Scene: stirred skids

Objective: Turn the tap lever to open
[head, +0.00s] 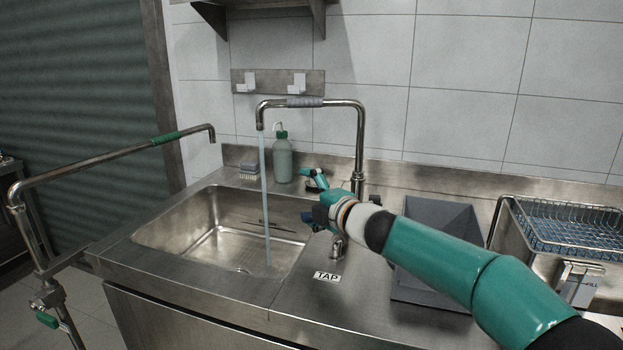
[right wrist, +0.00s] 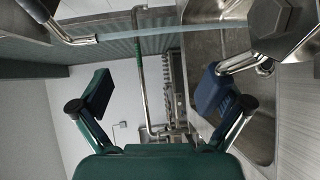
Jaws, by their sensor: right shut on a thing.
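The tap has a tall bent metal spout (head: 360,130), and a thin stream of water (head: 265,200) falls from its end into the sink (head: 160,232). In the right wrist view, the lever (right wrist: 240,66) is a metal stem at the right finger, by a hexagonal part. My left gripper is out of view.
A label reading TAP (head: 327,276) is on the counter. A grey tray (head: 432,222) and wire basket (head: 570,235) are at the right.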

